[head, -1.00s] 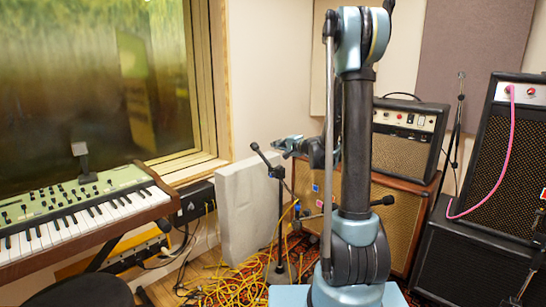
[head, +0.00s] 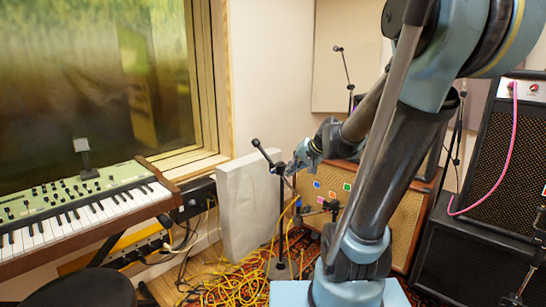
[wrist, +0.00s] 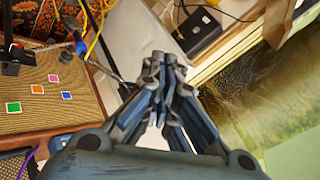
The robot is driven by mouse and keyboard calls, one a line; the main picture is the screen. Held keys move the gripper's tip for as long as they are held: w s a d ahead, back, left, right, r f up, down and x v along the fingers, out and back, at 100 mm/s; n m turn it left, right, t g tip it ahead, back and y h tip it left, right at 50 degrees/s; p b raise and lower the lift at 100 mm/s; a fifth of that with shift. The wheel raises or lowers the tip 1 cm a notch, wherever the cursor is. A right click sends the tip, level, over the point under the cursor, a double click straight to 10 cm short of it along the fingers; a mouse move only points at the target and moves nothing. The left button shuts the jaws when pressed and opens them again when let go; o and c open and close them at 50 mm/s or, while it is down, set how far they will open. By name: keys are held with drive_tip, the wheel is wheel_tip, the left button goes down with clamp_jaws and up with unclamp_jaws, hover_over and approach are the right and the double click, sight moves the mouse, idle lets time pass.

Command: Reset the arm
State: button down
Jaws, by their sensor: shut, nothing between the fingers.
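My gripper (head: 298,163) is shut and empty. In the head view it hangs at the end of my blue and black arm, in front of the tan amp cabinet's upper left part. In the wrist view my gripper (wrist: 160,60) has its blue-grey fingers drawn together with nothing between them. My arm leans across the right half of the head view, bent at a large joint near the top right, partly cut off by the frame.
A black mic stand (head: 280,200) stands close left of my gripper in the head view. Behind are a pale panel (head: 248,205) and the tan cabinet (head: 400,215) with coloured stickers. Yellow cables (head: 235,285) cover the floor. A keyboard (head: 85,215) stands left, black amps (head: 470,250) right.

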drive_tip(key=s+d+f+g+h, duration=0.1)
drive_tip(key=s+d+f+h, duration=0.1)
drive_tip(key=s, duration=0.5)
drive_tip(key=s+d+f+n+g+h, duration=0.1)
drive_tip(key=s+d+f+h, duration=0.1)
drive_tip(key=s+d+f, duration=0.2)
drive_tip(key=s+d+f+n+g+h, duration=0.1)
drive_tip(key=s+d+f+g+h, duration=0.1)
drive_tip(key=s+d, duration=0.4)
drive_tip(key=s, duration=0.5)
drive_tip(key=shift+d+f, duration=0.2)
drive_tip(key=shift+f, duration=0.2)
drive_tip(key=shift+w+f, duration=0.2)
drive_tip(key=shift+w, duration=0.3)
idle(0.7)
